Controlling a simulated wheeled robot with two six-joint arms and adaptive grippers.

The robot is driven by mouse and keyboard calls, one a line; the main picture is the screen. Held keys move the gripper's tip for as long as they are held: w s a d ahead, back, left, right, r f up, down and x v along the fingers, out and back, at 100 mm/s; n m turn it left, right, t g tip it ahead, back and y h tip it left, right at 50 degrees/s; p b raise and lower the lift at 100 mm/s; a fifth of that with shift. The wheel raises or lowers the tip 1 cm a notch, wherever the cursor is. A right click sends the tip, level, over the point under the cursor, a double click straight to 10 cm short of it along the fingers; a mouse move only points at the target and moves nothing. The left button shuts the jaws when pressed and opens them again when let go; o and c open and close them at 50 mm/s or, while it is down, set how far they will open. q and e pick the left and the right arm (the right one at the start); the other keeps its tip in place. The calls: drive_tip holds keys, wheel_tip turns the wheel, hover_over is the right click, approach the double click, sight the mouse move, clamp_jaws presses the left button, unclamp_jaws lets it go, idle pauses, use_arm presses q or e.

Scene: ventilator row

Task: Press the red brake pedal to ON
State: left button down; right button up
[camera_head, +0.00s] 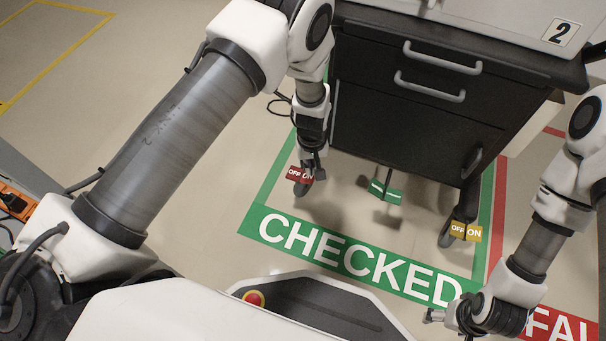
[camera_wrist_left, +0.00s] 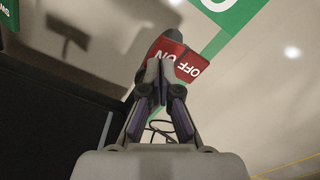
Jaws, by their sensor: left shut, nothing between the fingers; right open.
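The red brake pedal (camera_head: 299,175) sits on a caster at the front left of the dark cart and carries the words OFF and ON. My left gripper (camera_head: 315,165) is shut and empty, pointing down at the pedal's ON side. In the left wrist view the red pedal (camera_wrist_left: 184,60) shows just beyond the shut fingertips (camera_wrist_left: 158,68), which overlap its ON end. I cannot tell whether they touch it. My right gripper (camera_head: 432,316) is open and empty at the lower right, away from the cart.
The cart (camera_head: 410,125) with drawers and a number 2 label stands inside a green floor frame marked CHECKED (camera_head: 360,262). A green pedal (camera_head: 385,191) and a yellow pedal (camera_head: 466,231) are to the right of the red one. A red floor area (camera_head: 560,325) lies at lower right.

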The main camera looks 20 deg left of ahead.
use_arm(q)
drive_tip(key=shift+f, duration=0.2)
drive_tip(key=shift+f+b, duration=0.65)
drive_tip(key=shift+f, duration=0.35)
drive_tip(key=shift+f+b, duration=0.5)
drive_tip(key=shift+f, duration=0.15)
wheel_tip(320, 180, up, 7)
drive_tip(key=p, duration=0.7)
drive_tip(key=shift+r, duration=0.2)
drive_tip(key=shift+f, duration=0.1)
drive_tip(key=shift+d, duration=0.1)
